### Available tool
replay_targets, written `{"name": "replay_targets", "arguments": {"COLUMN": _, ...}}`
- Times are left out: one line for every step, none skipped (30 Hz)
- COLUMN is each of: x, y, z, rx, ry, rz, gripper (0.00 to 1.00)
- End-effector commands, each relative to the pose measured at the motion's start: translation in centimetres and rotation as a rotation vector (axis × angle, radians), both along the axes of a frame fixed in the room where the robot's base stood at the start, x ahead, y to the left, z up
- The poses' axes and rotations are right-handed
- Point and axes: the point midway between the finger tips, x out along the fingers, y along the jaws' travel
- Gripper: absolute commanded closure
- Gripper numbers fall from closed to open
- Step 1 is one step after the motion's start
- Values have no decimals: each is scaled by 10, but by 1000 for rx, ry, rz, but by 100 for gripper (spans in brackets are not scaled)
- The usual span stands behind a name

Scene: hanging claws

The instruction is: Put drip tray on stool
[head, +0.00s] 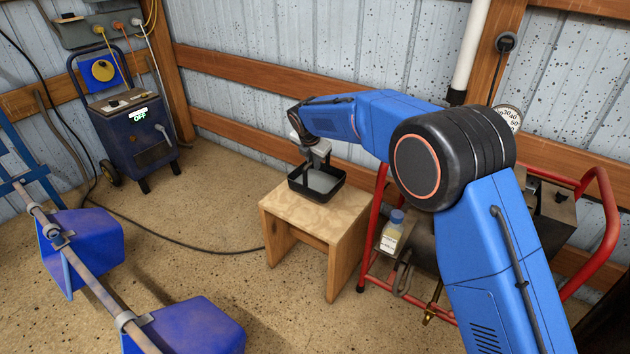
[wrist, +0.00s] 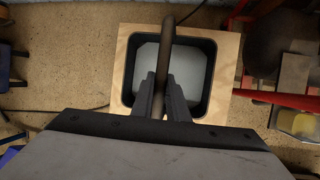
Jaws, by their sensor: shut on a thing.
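The drip tray (head: 335,190) is a black, square, shallow tray with a grey inside. It is over the top of the wooden stool (head: 285,207), near the stool's back edge. I cannot tell whether it rests on the wood or is just above it. My gripper (head: 318,158) reaches down over the tray. In the wrist view my gripper (wrist: 162,105) is shut on the tray's dark handle bar, which runs across the middle of the drip tray (wrist: 205,110). The wooden stool (wrist: 230,70) shows around the tray in that view.
A red-framed cart (head: 375,225) with a small bottle (head: 392,232) stands right of the stool. Blue bins (head: 95,240) on a bar are at left. A dark blue machine (head: 135,135) stands by the wall. A black cable (head: 190,245) crosses the floor to the stool.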

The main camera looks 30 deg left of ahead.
Motion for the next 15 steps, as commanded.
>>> {"name": "replay_targets", "arguments": {"x": 0, "y": 0, "z": -7, "rx": 0, "ry": 0, "rz": 0, "gripper": 100}}
{"name": "replay_targets", "arguments": {"x": 0, "y": 0, "z": -10, "rx": 0, "ry": 0, "rz": 0, "gripper": 100}}
{"name": "replay_targets", "arguments": {"x": 0, "y": 0, "z": -13, "rx": 0, "ry": 0, "rz": 0, "gripper": 100}}
{"name": "replay_targets", "arguments": {"x": 0, "y": 0, "z": -15, "rx": 0, "ry": 0, "rz": 0, "gripper": 100}}
{"name": "replay_targets", "arguments": {"x": 0, "y": 0, "z": -16, "rx": 0, "ry": 0, "rz": 0, "gripper": 100}}
{"name": "replay_targets", "arguments": {"x": 0, "y": 0, "z": -18, "rx": 0, "ry": 0, "rz": 0, "gripper": 100}}
{"name": "replay_targets", "arguments": {"x": 0, "y": 0, "z": -21, "rx": 0, "ry": 0, "rz": 0, "gripper": 100}}
{"name": "replay_targets", "arguments": {"x": 0, "y": 0, "z": -24, "rx": 0, "ry": -1, "rz": 0, "gripper": 100}}
{"name": "replay_targets", "arguments": {"x": 0, "y": 0, "z": -29, "rx": 0, "ry": -1, "rz": 0, "gripper": 100}}
{"name": "replay_targets", "arguments": {"x": 0, "y": 0, "z": -33, "rx": 0, "ry": -1, "rz": 0, "gripper": 100}}
{"name": "replay_targets", "arguments": {"x": 0, "y": 0, "z": -37, "rx": -1, "ry": 0, "rz": 1, "gripper": 100}}
{"name": "replay_targets", "arguments": {"x": 0, "y": 0, "z": -43, "rx": -1, "ry": 0, "rz": 1, "gripper": 100}}
{"name": "replay_targets", "arguments": {"x": 0, "y": 0, "z": -48, "rx": -1, "ry": 0, "rz": 1, "gripper": 100}}
{"name": "replay_targets", "arguments": {"x": 0, "y": 0, "z": -52, "rx": 0, "ry": 0, "rz": 1, "gripper": 100}}
{"name": "replay_targets", "arguments": {"x": 0, "y": 0, "z": -57, "rx": -1, "ry": 0, "rz": 0, "gripper": 100}}
